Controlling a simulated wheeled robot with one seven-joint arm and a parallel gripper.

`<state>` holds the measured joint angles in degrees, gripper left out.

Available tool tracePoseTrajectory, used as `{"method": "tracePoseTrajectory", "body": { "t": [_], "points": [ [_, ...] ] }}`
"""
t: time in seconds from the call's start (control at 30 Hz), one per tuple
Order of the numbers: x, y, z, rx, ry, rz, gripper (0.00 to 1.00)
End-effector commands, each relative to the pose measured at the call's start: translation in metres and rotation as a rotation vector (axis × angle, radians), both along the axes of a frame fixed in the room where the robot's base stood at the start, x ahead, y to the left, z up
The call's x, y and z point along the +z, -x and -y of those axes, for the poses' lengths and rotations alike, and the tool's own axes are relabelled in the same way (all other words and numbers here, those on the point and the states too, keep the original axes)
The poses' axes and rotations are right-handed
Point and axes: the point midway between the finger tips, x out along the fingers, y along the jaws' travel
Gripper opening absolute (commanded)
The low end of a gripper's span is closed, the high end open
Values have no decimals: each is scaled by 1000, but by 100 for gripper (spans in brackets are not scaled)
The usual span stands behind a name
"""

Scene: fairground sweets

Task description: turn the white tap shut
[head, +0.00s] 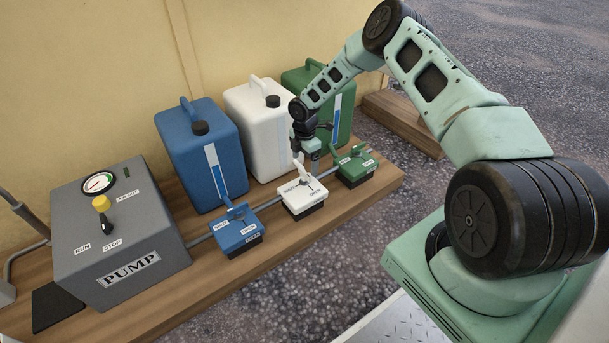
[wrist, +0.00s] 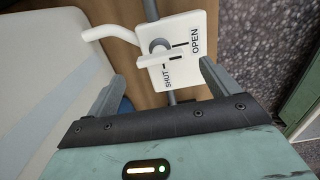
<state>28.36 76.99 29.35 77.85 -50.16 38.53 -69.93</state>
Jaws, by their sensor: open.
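The white tap (head: 304,196) sits on the wooden bench in front of the white can (head: 262,125). Its plate, marked SHUT and OPEN, shows in the wrist view (wrist: 186,78). A white handle (wrist: 155,60) stands up from the plate beside a grey round hub. I cannot tell for certain which mark the handle points to. My gripper (head: 309,158) is just above and behind the white tap. In the wrist view my gripper (wrist: 160,86) is open, its two fingers apart on either side of the tap's near edge, with nothing between the fingertips.
A blue tap (head: 236,232) is to the left and a green tap (head: 356,168) to the right, on the same grey pipe. Blue (head: 203,160) and green (head: 318,100) cans stand behind. A grey pump box (head: 120,225) fills the bench's left end. The bench front drops to gravel.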

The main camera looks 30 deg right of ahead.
Motion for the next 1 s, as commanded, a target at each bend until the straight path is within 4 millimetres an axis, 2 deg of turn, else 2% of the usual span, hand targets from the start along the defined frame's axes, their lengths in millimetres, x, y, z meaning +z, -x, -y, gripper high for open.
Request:
{"method": "tracePoseTrajectory", "body": {
  "t": [0.03, 0.23, 0.4, 0.67, 0.7, 0.8, 0.87, 1.0],
  "points": [
    [-15, 0, 0, 0, -1, -1, 87],
    [-40, 0, 0, 0, -1, 1, 87],
    [-48, 0, 0, 0, -1, 1, 87],
    [-48, 0, 0, 0, -1, 1, 87],
    [-48, 0, 0, 0, -1, 1, 84],
    [-48, 0, 0, 0, -1, 1, 57],
    [-48, 0, 0, 0, -1, 1, 42],
    [-48, 0, 0, -1, 0, 1, 43]
  ]
}}
